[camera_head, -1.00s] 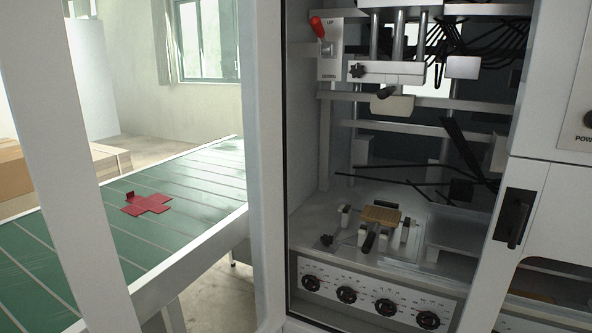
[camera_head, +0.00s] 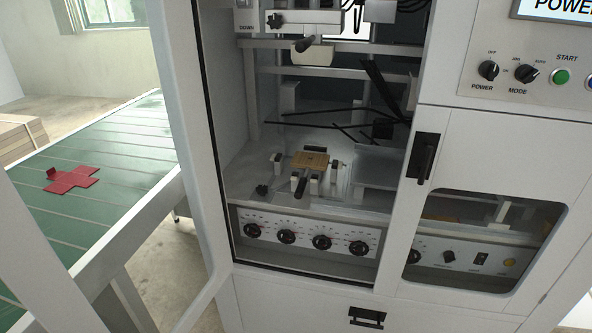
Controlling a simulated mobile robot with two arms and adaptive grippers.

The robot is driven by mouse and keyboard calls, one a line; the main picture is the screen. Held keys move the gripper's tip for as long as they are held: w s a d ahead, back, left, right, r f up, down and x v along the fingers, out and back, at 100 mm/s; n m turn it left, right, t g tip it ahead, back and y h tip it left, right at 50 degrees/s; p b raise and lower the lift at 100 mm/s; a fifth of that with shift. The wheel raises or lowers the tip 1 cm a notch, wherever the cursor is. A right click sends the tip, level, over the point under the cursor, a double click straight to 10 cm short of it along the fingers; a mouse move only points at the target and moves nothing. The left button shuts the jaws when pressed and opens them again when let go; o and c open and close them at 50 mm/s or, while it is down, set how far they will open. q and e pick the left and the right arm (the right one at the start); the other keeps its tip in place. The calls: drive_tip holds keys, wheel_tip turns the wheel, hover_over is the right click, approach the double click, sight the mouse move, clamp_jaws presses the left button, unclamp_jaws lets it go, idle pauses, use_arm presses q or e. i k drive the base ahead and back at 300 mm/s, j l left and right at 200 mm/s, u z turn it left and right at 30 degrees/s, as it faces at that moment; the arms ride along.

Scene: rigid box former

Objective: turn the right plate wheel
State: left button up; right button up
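Inside the open machine bay, a small tan plate (camera_head: 310,160) sits on a low fixture with white blocks around it. A black handle (camera_head: 301,187) sticks out toward the front below the plate. A black star-shaped knob (camera_head: 262,190) is at the fixture's left. A small dark part (camera_head: 337,164) shows at the fixture's right; it is too small to tell whether it is the right plate wheel. Below, a front panel carries several black dials (camera_head: 322,242) in a row. Neither of my grippers is in view.
A white door frame (camera_head: 185,130) stands left of the bay. A green conveyor (camera_head: 110,160) with a red cross-shaped blank (camera_head: 72,179) lies farther left. A black door handle (camera_head: 422,157) and a control panel with a green START button (camera_head: 561,77) are at right.

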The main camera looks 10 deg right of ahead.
sight(358, 244)
drive_tip(key=l+z, duration=0.1)
drive_tip(key=l, duration=1.1)
drive_tip(key=i+l+z, duration=0.15)
drive_tip(key=l, duration=1)
drive_tip(key=k+l, duration=0.05)
